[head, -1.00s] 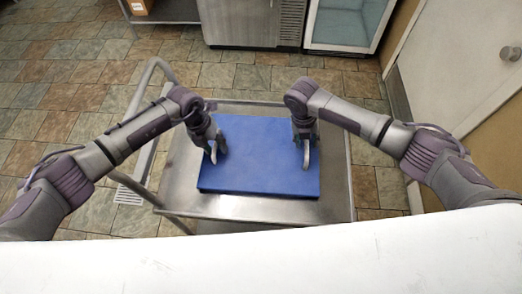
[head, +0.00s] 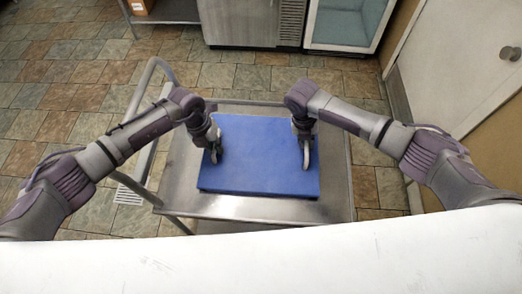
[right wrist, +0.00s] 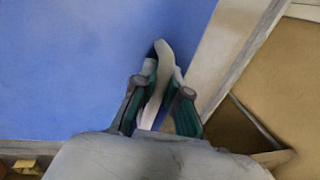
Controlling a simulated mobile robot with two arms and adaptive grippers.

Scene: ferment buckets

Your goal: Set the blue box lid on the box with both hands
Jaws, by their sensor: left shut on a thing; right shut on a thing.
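The blue box lid (head: 258,158) is a flat blue slab on the metal cart, and it fills much of the right wrist view (right wrist: 70,60). Its front edge looks darker. I cannot make out a separate box under it. My left gripper (head: 215,154) points down at the lid's left part and is shut on it. In the right wrist view, my fingers (right wrist: 158,92) are close together near the lid's right edge.
The metal cart (head: 262,207) has bare surface along its front and a rail handle (head: 141,95) at the left. A steel appliance (head: 240,22) and a glass-fronted cabinet (head: 345,22) stand behind. A white door (head: 462,65) is at the right. Tiled floor surrounds the cart.

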